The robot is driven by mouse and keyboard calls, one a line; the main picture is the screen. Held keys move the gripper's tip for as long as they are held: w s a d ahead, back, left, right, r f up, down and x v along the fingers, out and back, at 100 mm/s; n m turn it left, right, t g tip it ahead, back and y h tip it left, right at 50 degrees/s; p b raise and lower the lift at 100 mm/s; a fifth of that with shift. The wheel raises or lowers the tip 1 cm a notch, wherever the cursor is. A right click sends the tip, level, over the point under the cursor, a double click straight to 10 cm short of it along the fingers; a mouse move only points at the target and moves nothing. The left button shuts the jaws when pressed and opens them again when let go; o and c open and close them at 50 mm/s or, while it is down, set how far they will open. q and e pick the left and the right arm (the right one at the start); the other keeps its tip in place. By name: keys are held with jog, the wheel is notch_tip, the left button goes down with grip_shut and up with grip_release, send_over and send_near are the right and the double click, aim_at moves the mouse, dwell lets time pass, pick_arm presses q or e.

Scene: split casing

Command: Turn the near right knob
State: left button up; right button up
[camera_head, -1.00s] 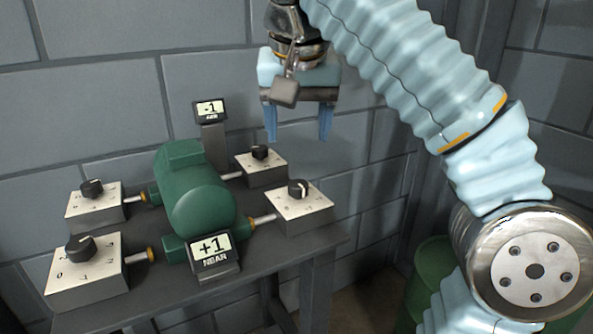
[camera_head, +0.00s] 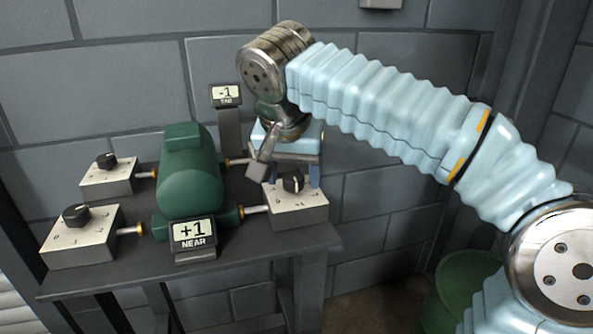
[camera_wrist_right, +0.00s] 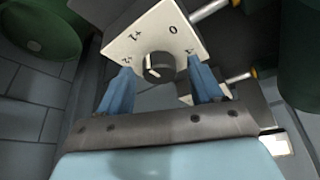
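The near right knob (camera_head: 292,183) is a black dial with a white pointer mark on a pale, numbered box (camera_head: 300,208) at the table's right end. In the right wrist view the knob (camera_wrist_right: 158,67) lies between the two blue fingers, with gaps on both sides. My right gripper (camera_head: 292,176) is open and empty, just behind the knob in the head view. It also shows in the wrist view (camera_wrist_right: 160,75). One finger shows right of the knob in the head view; the other is mostly hidden. My left gripper is not in view.
A green casing (camera_head: 190,185) stands mid-table (camera_head: 120,275). The near display (camera_head: 193,234) reads +1, the far one (camera_head: 226,95) -1. Two knob boxes stand left, one near (camera_head: 80,240) and one far (camera_head: 108,180). The gripper hides the far right box. A green barrel (camera_head: 460,285) stands right.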

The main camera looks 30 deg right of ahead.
jog(key=c, duration=1)
jog(key=shift+c, duration=0.2)
jog(key=shift+n, duration=0.3)
jog(key=n+y, duration=0.1)
jog(key=n, duration=0.1)
jog(key=n+t+y, duration=0.1)
jog(key=n, duration=0.2)
jog(key=shift+d, duration=0.2)
jog(key=n+y, duration=0.1)
jog(key=n, duration=0.2)
jog(key=n+y, duration=0.1)
jog(key=n, duration=0.2)
jog(key=shift+d, duration=0.15)
jog(key=n+y, duration=0.1)
jog(key=n, duration=0.2)
jog(key=n+g+y, duration=0.1)
jog(key=n, duration=0.2)
jog(key=shift+w+d+n+g+y, duration=0.1)
jog(key=shift+n+g+y, duration=0.2)
jog(key=shift+n, duration=0.1)
jog(key=n+g, duration=0.1)
jog(key=n, duration=0.4)
jog(key=shift+w+d+n+g+y, duration=0.1)
jog(key=shift+n+g+y, duration=0.2)
jog(key=shift+g+y, duration=0.1)
jog(key=o, duration=1.1)
